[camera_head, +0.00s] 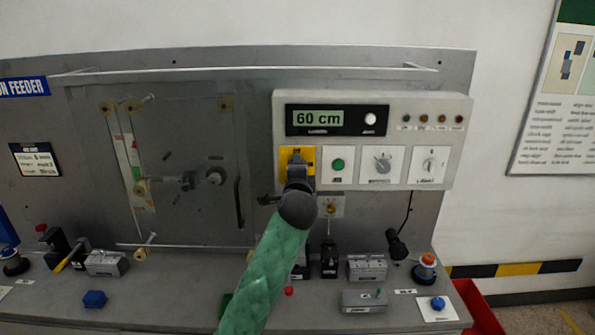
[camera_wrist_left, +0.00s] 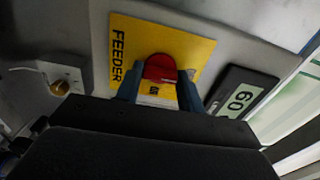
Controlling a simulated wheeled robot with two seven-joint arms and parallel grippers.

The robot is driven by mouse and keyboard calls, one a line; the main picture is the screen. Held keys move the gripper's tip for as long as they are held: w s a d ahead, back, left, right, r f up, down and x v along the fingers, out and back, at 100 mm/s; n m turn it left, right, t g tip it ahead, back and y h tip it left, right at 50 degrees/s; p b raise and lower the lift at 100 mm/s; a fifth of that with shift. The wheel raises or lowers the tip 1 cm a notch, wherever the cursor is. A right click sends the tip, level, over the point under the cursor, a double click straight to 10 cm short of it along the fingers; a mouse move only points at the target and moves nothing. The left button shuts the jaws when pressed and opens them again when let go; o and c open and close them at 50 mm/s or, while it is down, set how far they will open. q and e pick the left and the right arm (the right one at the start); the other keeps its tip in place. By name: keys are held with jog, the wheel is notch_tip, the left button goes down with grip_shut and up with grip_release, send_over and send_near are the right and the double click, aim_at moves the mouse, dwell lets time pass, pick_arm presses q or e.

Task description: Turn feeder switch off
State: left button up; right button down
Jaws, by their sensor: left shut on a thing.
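The feeder switch is a red rotary knob (camera_wrist_left: 160,68) on a yellow plate marked FEEDER (camera_wrist_left: 185,48) in the left wrist view. In the head view the yellow plate (camera_head: 284,158) is at the left end of the control panel, and my gripper hides the knob. My left gripper (camera_head: 298,162) reaches up to the plate on a green-sleeved arm. Its two fingers sit on either side of the knob, shut on it, as the left wrist view (camera_wrist_left: 160,95) shows. My right gripper is not in view.
The control panel (camera_head: 458,140) also carries a display reading 60 cm (camera_head: 320,118), a green button (camera_head: 338,165) and two more dials (camera_head: 382,165) right of the switch. Below, the bench (camera_head: 200,300) holds several small fixtures. A clear door (camera_head: 185,130) is at left.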

pick_arm(q)
jog(key=o, duration=1)
jog(key=shift+f, duration=0.1)
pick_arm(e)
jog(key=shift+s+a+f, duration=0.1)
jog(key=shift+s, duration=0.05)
pick_arm(q)
jog(key=s+b, duration=0.3)
jog(key=s, duration=0.5)
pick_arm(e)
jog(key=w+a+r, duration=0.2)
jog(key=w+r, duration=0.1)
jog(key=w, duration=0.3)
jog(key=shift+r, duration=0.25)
pick_arm(q)
jog(key=shift+w, duration=0.1)
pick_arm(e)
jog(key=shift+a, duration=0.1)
